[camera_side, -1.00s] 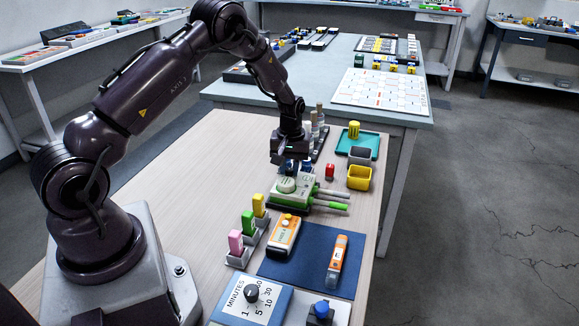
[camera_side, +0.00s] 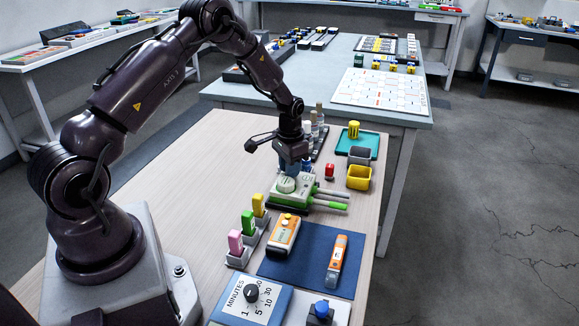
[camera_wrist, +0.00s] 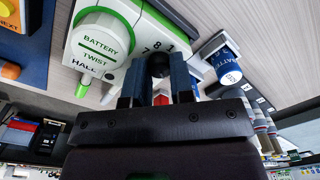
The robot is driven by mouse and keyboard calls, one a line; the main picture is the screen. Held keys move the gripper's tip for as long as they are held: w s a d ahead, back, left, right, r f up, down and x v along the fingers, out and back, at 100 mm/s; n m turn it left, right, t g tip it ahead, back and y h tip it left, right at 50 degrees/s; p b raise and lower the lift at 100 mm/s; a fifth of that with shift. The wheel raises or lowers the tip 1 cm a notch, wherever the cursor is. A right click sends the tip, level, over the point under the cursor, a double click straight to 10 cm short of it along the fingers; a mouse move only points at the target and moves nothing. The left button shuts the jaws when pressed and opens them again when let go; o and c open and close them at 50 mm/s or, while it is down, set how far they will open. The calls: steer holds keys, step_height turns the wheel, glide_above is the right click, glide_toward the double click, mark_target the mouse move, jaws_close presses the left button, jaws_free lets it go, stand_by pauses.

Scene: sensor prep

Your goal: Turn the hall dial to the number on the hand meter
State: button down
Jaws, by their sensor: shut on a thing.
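The hall sensor unit (camera_side: 318,190), white with a green base, stands on the wooden bench. In the wrist view its white round cap (camera_wrist: 100,45) reads BATTERY TWIST HALL, and beside it are the dial numbers 7, 8 and 1. My gripper (camera_wrist: 158,82) points down over the unit, its two fingers closed around the dark dial knob (camera_wrist: 158,63). The knob's pointer is hidden.
A blue-capped battery holder (camera_wrist: 225,68) is close beside my fingers. Yellow (camera_side: 358,177) and dark bins stand to the right of the unit. Green, pink and yellow blocks (camera_side: 248,222) stand in front left. A MINUTES dial panel (camera_side: 252,300) is at the front.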

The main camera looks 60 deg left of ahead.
steer(key=shift+m, duration=1.2)
steer(key=c, duration=1.2)
jaws_free()
steer(key=shift+c, duration=0.2)
steer(key=shift+r, duration=0.1)
step_height(320, 180, up, 13)
steer(key=shift+d, duration=0.2)
